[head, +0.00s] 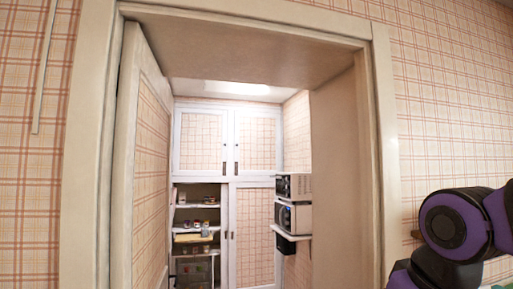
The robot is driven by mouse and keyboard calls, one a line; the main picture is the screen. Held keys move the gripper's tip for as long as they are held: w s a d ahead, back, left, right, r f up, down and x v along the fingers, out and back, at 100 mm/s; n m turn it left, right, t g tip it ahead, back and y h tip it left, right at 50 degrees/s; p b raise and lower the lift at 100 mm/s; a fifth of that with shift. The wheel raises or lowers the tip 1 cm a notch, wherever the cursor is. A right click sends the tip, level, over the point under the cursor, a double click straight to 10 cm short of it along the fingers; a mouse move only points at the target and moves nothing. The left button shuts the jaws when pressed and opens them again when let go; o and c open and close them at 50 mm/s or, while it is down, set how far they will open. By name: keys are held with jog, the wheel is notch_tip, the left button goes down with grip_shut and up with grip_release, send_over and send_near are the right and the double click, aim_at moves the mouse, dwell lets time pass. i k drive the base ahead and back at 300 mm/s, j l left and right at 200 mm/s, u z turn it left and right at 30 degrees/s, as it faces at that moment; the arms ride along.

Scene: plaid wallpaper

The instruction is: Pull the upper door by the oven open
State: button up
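Two upper cabinet doors hang side by side on the far wall, plaid with white frames, and both look shut. The right upper door (260,142) is the one nearer the ovens, with a small dark handle (236,168) low on its left edge. The left upper door (200,142) has a dark handle at its lower right. Two oven-like appliances, an upper one (294,186) and a lower one (294,217), stand stacked on a wall shelf at the right. My purple and black arm shows at the lower right, far from the cabinet; my gripper is out of view.
A wide doorway with a pale frame (383,140) lies ahead, and an open plaid door (150,165) stands along its left side. Below the upper doors are open shelves (198,206) with goods and a tall plaid lower door (255,235). The floor is out of view.

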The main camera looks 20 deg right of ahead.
aim_at(258, 136)
jog(key=i, duration=5.75)
jog(key=l+z, duration=0.05)
jog(key=l, duration=0.2)
